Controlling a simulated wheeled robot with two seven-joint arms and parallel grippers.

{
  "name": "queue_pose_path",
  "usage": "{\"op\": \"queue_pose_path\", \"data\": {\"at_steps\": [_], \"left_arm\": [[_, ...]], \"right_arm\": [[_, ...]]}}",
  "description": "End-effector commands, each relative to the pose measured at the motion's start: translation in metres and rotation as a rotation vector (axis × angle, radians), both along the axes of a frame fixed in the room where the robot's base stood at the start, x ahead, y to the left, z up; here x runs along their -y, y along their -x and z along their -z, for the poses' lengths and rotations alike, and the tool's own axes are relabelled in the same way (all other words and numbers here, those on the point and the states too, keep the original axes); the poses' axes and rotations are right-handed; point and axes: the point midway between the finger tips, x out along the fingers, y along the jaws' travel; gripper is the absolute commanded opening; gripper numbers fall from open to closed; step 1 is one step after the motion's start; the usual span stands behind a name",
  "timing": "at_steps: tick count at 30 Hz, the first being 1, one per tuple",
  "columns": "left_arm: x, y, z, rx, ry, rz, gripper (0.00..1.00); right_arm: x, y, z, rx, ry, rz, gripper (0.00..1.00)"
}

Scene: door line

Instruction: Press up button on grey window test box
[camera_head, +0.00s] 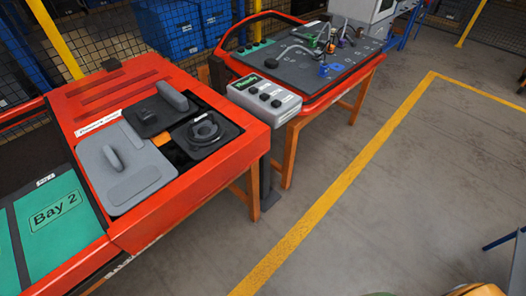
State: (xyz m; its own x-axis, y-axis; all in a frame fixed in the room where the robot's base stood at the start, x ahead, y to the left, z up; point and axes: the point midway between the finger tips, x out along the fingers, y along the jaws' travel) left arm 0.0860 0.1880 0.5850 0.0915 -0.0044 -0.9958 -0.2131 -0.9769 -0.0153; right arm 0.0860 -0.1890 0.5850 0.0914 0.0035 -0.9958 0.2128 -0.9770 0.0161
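The grey window test box (264,97) is mounted at the near left corner of the far red-framed door table, above a dark post. It has a sloped face with a green label and several dark round knobs or buttons in a row. Its markings are too small to read, so I cannot tell which button is up. Nothing touches the box. Neither of my grippers is in view.
A red table (190,205) with grey and black panels and a green "Bay 2" mat (55,210) stands at left. The far table (325,60) carries a dark door panel with cables. Floor (400,190) is clear at right, crossed by a yellow line (330,195).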

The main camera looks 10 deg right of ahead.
Motion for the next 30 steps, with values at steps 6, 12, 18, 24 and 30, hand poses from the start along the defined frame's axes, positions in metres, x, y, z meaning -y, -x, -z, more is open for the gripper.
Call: {"op": "queue_pose_path", "data": {"at_steps": [6, 12, 18, 24, 30], "left_arm": [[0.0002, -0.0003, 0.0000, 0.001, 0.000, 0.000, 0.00], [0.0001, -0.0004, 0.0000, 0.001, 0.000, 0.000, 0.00], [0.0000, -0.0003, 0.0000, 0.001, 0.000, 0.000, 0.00], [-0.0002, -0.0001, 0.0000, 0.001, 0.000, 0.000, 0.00], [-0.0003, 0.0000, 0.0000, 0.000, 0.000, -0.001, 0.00]], "right_arm": [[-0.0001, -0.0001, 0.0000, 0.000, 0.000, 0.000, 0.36], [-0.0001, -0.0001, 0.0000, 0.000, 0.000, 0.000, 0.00], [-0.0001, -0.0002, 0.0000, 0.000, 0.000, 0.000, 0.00], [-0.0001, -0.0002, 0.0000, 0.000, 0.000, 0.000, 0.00], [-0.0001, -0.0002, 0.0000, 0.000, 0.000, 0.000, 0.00]]}}
